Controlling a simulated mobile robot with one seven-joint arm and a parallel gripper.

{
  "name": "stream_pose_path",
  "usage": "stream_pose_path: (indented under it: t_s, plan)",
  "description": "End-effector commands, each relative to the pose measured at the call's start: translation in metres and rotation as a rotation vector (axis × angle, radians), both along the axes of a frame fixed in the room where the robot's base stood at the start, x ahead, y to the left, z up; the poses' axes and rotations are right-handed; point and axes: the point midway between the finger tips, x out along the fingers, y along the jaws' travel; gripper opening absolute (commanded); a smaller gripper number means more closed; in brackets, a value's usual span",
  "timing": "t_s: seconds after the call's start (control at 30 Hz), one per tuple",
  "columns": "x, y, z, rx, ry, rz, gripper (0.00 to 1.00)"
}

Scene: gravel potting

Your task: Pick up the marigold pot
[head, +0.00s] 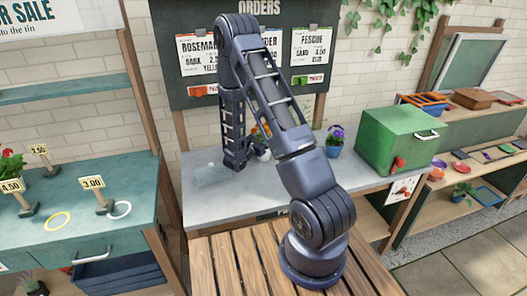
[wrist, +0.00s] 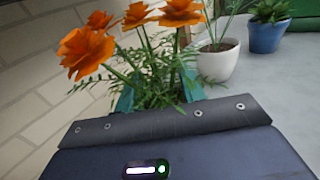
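The marigold has orange flowers and feathery green leaves. It fills the upper left of the wrist view (wrist: 150,85), close in front of my gripper.
A white pot (wrist: 217,64) with a thin-leaved plant stands just right of the marigold, and a blue pot (wrist: 266,37) is beyond. On the bench (head: 300,196), a purple-flowered pot (head: 333,150) and green box (head: 398,140) stand right. A clear object (head: 211,176) lies left of my gripper.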

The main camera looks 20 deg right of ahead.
Motion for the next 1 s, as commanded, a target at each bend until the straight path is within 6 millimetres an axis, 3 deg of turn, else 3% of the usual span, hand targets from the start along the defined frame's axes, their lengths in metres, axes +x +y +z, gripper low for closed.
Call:
stream_pose_path:
  t_s: [0.13, 0.33, 1.0]
  plan:
    - [0.0000, 0.0002, 0.0000, 0.000, 0.000, 0.000, 0.40]
    - [-0.0002, 0.0003, -0.0001, 0.000, 0.000, 0.000, 0.01]
    - [-0.0001, 0.0007, -0.0001, 0.000, 0.000, 0.001, 0.00]
